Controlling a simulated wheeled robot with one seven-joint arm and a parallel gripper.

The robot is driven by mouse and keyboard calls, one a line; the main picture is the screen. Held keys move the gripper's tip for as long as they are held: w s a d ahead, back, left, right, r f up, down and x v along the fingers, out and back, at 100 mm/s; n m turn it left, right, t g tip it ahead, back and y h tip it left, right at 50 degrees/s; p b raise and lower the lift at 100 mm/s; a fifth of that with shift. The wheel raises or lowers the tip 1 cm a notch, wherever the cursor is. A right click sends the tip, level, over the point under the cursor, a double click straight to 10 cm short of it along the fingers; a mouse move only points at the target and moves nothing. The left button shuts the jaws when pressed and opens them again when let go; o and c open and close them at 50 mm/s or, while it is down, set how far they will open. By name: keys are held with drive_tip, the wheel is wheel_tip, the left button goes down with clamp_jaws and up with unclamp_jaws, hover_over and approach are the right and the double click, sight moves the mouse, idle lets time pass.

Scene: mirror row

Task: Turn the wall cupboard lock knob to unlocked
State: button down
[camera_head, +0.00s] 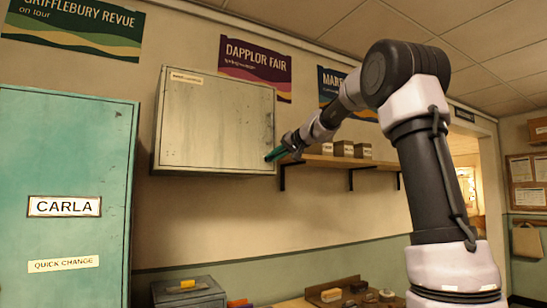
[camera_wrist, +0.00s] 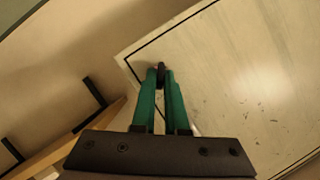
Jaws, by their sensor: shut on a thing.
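The wall cupboard (camera_head: 213,122) is a pale, worn box on the wall with its door closed. My gripper (camera_head: 272,155) is at the lower right edge of the cupboard door. In the wrist view the green fingers of my gripper (camera_wrist: 162,80) are shut on a small dark lock knob (camera_wrist: 161,70) near a corner of the cupboard door (camera_wrist: 240,85). The fingers hide most of the knob, and I cannot tell which way it is turned.
A wall shelf (camera_head: 325,159) with several small boxes (camera_head: 343,148) is just right of the cupboard. A teal locker (camera_head: 65,150) marked CARLA stands at left. A bench (camera_head: 345,290) with small items and a grey case (camera_head: 190,292) are below. The wall under the cupboard is clear.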

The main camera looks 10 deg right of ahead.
drive_tip(key=m+y, duration=0.1)
drive_tip(key=m, duration=0.1)
drive_tip(key=m+y, duration=0.1)
drive_tip(key=m, duration=0.1)
drive_tip(key=shift+d+f+y, duration=0.2)
drive_tip(key=shift+y, duration=0.1)
drive_tip(key=m, duration=0.2)
drive_tip(key=m+t+y, duration=0.1)
drive_tip(key=m, duration=0.1)
drive_tip(key=shift+f+t, duration=0.15)
drive_tip(key=shift+t, duration=0.15)
drive_tip(key=shift+m, duration=0.4)
drive_tip(key=c, duration=0.9)
unclamp_jaws()
drive_tip(key=shift+c, duration=0.2)
drive_tip(key=v, duration=1)
drive_tip(key=shift+s+d+y, duration=0.15)
drive_tip(key=shift+d+y, duration=0.15)
drive_tip(key=shift+d, duration=0.05)
drive_tip(key=shift+f, duration=0.15)
